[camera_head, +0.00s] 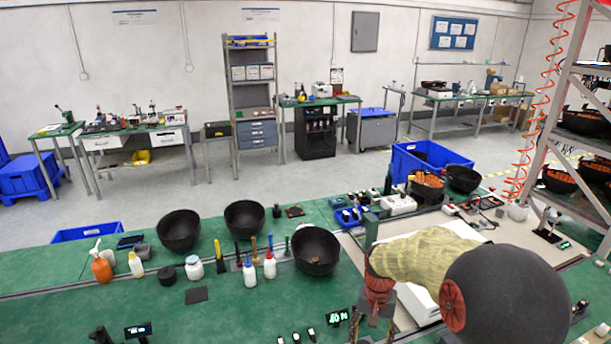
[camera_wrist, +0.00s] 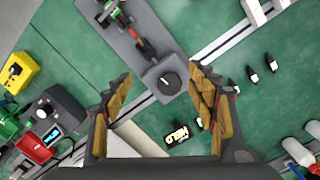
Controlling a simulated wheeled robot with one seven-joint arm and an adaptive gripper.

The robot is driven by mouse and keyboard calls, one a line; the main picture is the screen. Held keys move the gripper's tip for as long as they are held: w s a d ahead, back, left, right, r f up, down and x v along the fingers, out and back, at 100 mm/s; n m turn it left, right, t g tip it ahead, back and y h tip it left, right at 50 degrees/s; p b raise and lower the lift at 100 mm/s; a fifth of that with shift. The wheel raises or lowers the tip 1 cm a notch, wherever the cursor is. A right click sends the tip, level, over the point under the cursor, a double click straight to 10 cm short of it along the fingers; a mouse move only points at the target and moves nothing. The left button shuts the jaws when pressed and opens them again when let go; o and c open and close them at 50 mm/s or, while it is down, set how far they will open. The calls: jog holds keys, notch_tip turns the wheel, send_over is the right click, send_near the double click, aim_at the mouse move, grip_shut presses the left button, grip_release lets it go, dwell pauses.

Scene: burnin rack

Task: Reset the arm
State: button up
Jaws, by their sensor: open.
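My gripper (camera_wrist: 160,73) is open in the wrist view, its two tan-padded fingers spread wide with nothing held between them. It points down over the green bench (camera_wrist: 225,110).
Black bowls (camera_head: 316,250) and bottles (camera_head: 249,272) stand left of my arm. A blue crate (camera_head: 432,153) is behind it, and a metal rack with bowls (camera_head: 567,95) stands at right. The wrist view shows a yellow device (camera_wrist: 18,72) at left. The front-left bench has clear room.

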jog(key=s+r+n+t+b, duration=0.1)
jog(key=s+r+t, duration=0.2)
jog(key=s+r, duration=0.7)
jog(key=s+r+n+t+b, duration=0.2)
jog(key=s+r, duration=0.7)
jog(key=s, duration=0.6)
jog(key=shift+r+n+t, duration=0.3)
jog(key=shift+r+t, duration=0.1)
jog(key=shift+t, duration=0.4)
jog(key=shift+d+r, duration=0.1)
dwell(1.2)
